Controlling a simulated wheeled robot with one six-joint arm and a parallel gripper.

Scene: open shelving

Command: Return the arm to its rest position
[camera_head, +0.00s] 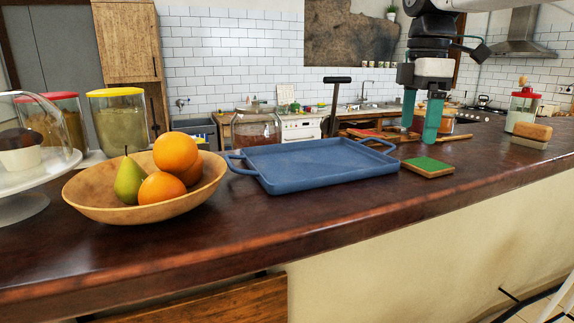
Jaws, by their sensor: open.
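My gripper (421,115) hangs at the upper right, pointing down over the dark wooden counter. Its two teal fingers are apart, and nothing shows between them but the background. It is behind and above a small green-topped block (428,166) and to the right of a blue tray (320,165). The upper part of my arm runs out of the top of the view.
A wooden bowl (90,192) with oranges and a pear stands at left, beside a glass-domed stand (22,206). Jars with red and yellow lids stand behind. The counter's front right is clear.

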